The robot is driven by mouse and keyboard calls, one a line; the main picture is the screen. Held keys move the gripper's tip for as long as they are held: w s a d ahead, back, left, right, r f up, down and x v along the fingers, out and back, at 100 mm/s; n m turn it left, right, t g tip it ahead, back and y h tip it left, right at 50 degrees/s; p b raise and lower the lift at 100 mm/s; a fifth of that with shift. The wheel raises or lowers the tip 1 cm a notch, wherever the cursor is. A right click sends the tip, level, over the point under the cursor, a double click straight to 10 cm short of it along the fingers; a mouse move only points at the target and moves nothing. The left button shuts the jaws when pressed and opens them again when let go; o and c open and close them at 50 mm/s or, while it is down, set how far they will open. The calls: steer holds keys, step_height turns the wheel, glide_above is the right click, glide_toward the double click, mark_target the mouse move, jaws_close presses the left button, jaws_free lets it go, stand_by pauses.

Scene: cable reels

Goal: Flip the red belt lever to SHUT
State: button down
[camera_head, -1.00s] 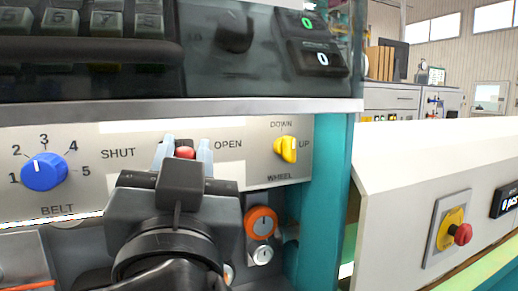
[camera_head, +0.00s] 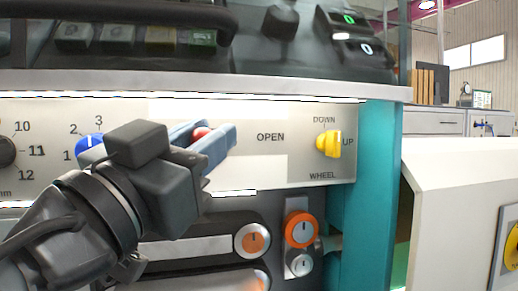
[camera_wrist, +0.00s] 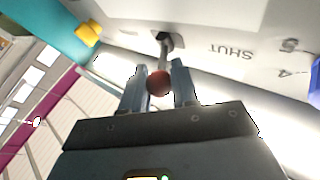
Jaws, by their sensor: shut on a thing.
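The red belt lever (camera_head: 201,133) has a red ball knob and stands out from the white panel, left of the OPEN label (camera_head: 270,137). My gripper (camera_head: 206,142) reaches in from the lower left, and its pale blue fingers are shut on the knob. In the wrist view the red knob (camera_wrist: 159,83) sits between the two fingertips, with a thin shaft (camera_wrist: 163,50) running to a dark slot. The SHUT label (camera_wrist: 232,52) shows there, right of the slot; in the head view my gripper hides it.
A blue BELT dial (camera_head: 88,147) is close behind my wrist, partly hidden. A yellow WHEEL knob (camera_head: 329,144) is on the panel's right. Orange-ringed knobs (camera_head: 300,229) sit below, and a teal post (camera_head: 377,190) bounds the right side.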

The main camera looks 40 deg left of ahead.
stand_by(0.3)
steer(key=c, duration=0.9)
jaws_free()
steer(key=b+v, duration=0.1)
steer(key=v, duration=0.7)
steer(key=shift+a, duration=0.1)
steer(key=shift+w, duration=0.1)
